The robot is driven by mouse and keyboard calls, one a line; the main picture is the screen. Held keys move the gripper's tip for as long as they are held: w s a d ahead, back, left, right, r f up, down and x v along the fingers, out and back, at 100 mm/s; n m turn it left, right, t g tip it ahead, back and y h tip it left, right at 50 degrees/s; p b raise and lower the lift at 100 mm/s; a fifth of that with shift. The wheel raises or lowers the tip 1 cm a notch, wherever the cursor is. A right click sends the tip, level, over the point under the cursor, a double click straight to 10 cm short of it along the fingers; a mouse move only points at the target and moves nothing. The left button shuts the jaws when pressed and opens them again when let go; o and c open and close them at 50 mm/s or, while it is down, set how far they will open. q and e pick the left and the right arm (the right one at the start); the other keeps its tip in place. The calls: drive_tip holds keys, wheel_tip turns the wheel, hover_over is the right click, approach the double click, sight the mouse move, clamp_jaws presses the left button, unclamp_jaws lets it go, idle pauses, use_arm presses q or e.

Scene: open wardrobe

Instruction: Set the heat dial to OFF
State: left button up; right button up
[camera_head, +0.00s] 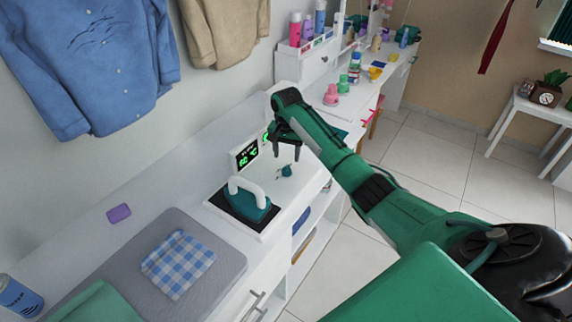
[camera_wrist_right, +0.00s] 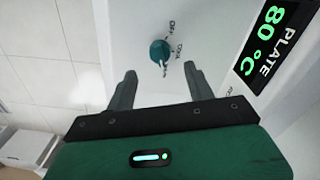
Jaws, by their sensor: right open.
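The heat dial (camera_head: 287,170) is a small teal knob on the white iron station (camera_head: 270,226). In the right wrist view the dial (camera_wrist_right: 160,50) has a thin pointer toward the gripper side, and small rotated labels sit beside it, too small to read surely. My right gripper (camera_head: 287,157) is above the dial, pointing down. In the right wrist view the open fingers (camera_wrist_right: 161,82) have the dial ahead of the gap between them, apart from both. The plate display (camera_wrist_right: 272,38) reads 80 °C. My left gripper is not in view.
A teal iron with a white handle (camera_head: 248,206) stands on the station, left of the dial. A checked cloth (camera_head: 178,264) lies on a grey mat (camera_head: 222,284). A purple block (camera_head: 119,214) lies near the wall. Bottles and cups stand on the dresser behind.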

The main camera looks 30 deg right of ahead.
sight(287, 167)
wheel_tip(287, 167, down, 6)
drive_tip(key=shift+r+p, duration=0.2)
drive_tip(key=shift+p, duration=0.15)
drive_tip(key=shift+f, duration=0.55)
drive_tip(key=c, duration=0.7)
drive_tip(key=shift+c, duration=1.4)
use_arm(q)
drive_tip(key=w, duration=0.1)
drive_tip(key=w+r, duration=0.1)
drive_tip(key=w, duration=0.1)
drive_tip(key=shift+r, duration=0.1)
